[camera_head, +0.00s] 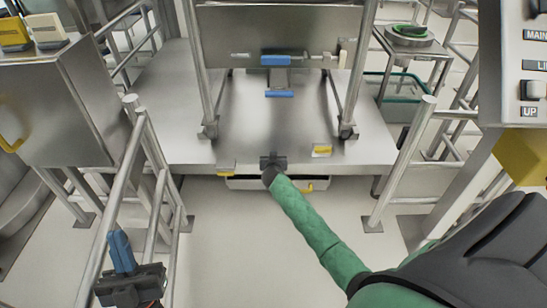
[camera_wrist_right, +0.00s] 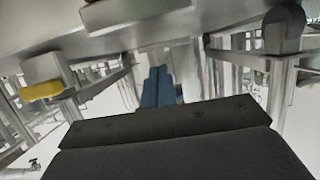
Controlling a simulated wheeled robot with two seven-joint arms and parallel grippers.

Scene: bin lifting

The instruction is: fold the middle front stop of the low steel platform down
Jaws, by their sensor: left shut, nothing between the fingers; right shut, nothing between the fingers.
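The low steel platform (camera_head: 180,128) has a yellow-marked stop (camera_head: 322,150) standing at the right of its front edge. Another yellow-marked stop (camera_head: 226,172) sits lower at the left. The middle front stop cannot be made out in the head view, where my right gripper (camera_head: 273,162) covers the middle of that edge. In the right wrist view, the blue fingers (camera_wrist_right: 157,87) are together and empty. A pale block (camera_wrist_right: 140,12) is above them; I cannot tell whether it is the middle stop. My left gripper (camera_head: 121,250) is shut and empty at the lower left, away from the platform.
A steel bin (camera_head: 275,28) in a wheeled frame stands on the platform. Steel railings (camera_head: 130,180) flank the front on both sides. A control panel (camera_head: 520,60) is at the right. The floor (camera_head: 240,250) before the platform is clear.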

